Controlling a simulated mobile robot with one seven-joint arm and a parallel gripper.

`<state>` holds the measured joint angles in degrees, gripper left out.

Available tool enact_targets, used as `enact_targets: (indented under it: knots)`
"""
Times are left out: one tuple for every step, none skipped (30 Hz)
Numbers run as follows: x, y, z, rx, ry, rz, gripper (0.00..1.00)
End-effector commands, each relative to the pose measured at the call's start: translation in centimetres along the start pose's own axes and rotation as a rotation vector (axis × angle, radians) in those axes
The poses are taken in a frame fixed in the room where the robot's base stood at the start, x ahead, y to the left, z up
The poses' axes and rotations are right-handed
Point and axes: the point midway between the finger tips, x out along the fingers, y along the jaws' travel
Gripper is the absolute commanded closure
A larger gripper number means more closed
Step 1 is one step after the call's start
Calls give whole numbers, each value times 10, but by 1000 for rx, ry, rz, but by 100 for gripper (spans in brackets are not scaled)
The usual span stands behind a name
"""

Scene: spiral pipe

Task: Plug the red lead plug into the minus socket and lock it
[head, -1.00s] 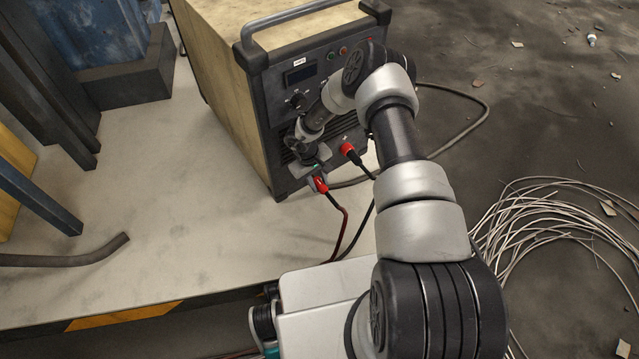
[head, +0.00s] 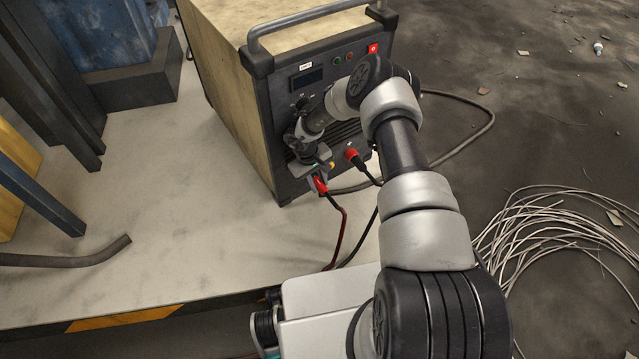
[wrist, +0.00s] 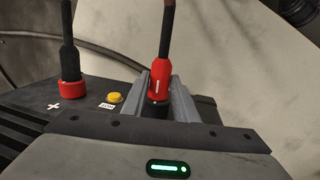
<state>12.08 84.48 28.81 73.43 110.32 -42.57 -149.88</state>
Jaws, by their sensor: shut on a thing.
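My gripper (wrist: 162,98) is shut on the red lead plug (wrist: 160,78), close to the lower front of the power unit (head: 288,137). The plug has a white line on its red sleeve and a black ring below. In the head view the same red plug (head: 320,186) sticks out below my gripper (head: 316,176), with a dark red lead hanging from it. The minus socket is hidden behind the gripper, so I cannot tell how far in the plug sits. A second red-collared plug (wrist: 71,88) stands beside the plus mark (wrist: 54,106).
A yellow button (wrist: 115,97) with a small label lies between the two plugs. A red switch (head: 373,49) is at the unit's upper right. Coiled pale wire (head: 545,235) lies on the floor at right. A dark hose (head: 75,259) lies on the light platform (head: 160,210).

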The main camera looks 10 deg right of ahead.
Motion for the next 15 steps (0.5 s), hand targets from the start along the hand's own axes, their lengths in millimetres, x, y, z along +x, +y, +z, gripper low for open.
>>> enact_targets:
  knots:
    - [0, 0, -1, 0, 0, 0, 99]
    - [0, 0, -2, 0, 0, 0, 99]
    - [0, 0, -3, 1, 0, 0, 99]
    - [0, 0, -4, 1, 0, 1, 99]
    - [0, 0, -4, 1, -1, 1, 70]
    - [0, 0, -4, 1, -1, 1, 66]
    - [0, 0, -4, 1, -1, 1, 66]
    - [0, 0, -4, 1, 0, 1, 66]
    - [0, 0, -3, 1, 0, 1, 66]
    - [0, 0, -3, 1, 0, 1, 66]
    - [0, 0, -3, 1, 0, 1, 66]
    - [0, 0, -3, 1, 0, 1, 66]
    - [0, 0, -3, 0, 0, 1, 66]
    - [0, 0, -3, 0, -1, 3, 66]
    - [0, -1, -3, -3, -1, 14, 66]
